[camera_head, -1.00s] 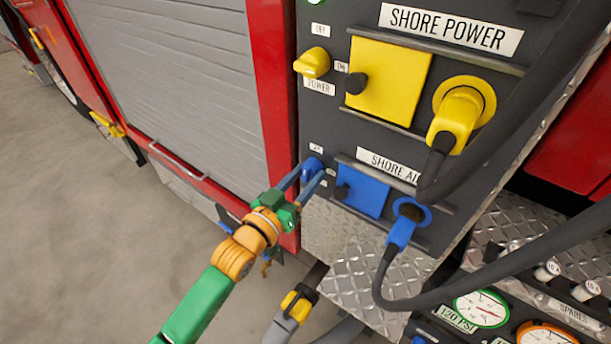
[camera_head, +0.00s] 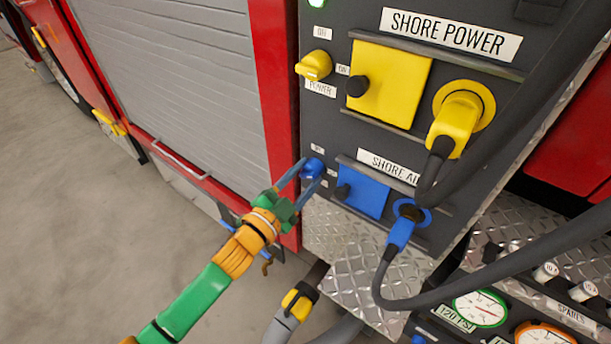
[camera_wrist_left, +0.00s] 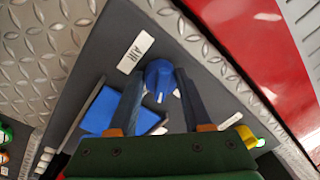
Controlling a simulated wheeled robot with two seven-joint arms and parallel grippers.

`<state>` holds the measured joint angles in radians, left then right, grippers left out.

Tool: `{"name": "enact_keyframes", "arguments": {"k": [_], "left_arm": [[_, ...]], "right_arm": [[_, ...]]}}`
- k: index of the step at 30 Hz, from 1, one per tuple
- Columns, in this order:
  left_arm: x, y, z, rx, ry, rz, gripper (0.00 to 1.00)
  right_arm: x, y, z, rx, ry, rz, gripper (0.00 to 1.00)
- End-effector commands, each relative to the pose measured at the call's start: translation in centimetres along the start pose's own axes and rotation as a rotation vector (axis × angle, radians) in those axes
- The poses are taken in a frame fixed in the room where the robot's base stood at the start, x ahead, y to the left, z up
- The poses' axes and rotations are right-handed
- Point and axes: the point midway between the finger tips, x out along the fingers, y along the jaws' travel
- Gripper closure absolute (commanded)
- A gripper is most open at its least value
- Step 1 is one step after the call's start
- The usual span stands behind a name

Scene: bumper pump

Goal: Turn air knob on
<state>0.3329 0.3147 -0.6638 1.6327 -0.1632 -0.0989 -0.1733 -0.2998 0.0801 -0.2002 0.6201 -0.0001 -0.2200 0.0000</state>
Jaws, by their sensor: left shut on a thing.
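The blue air knob (camera_head: 313,168) sits on the dark panel, left of the blue shore air cover (camera_head: 362,192). My left gripper (camera_head: 303,178) reaches it from the lower left, with its two fingers on either side of the knob, shut on it. In the left wrist view the knob (camera_wrist_left: 160,76) shows between the fingertips, with white marks on it, near a label reading AIR (camera_wrist_left: 135,52). My right gripper is not seen.
Above are the yellow power knob (camera_head: 314,65), a yellow cover (camera_head: 388,83) and a yellow plug (camera_head: 455,122) with a thick black cable. A blue plug (camera_head: 401,232) with a hose is at the lower right. A red post and grey shutter (camera_head: 170,70) stand to the left.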

Motion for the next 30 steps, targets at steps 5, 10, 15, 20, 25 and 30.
{"name": "enact_keyframes", "arguments": {"k": [5, 10, 15, 20, 25, 30], "left_arm": [[0.01, -0.07, 0.02, 0.158, 0.009, 0.003, 1.0], [0.02, -0.16, 0.04, 0.295, 0.017, 0.005, 1.0], [0.01, -0.21, 0.08, 0.404, 0.022, 0.006, 1.0], [0.02, -0.22, 0.06, 0.475, 0.027, 0.008, 1.0], [0.02, -0.22, 0.04, 0.519, 0.03, 0.009, 1.0], [0.02, -0.24, 0.03, 0.54, 0.031, 0.009, 1.0]], "right_arm": [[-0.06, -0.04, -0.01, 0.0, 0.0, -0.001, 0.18], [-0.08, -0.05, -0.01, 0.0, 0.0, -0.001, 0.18], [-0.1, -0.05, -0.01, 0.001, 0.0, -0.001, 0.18], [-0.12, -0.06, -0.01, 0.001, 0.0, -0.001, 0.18], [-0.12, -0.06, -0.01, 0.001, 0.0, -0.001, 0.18], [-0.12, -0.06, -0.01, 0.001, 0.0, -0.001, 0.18]]}}
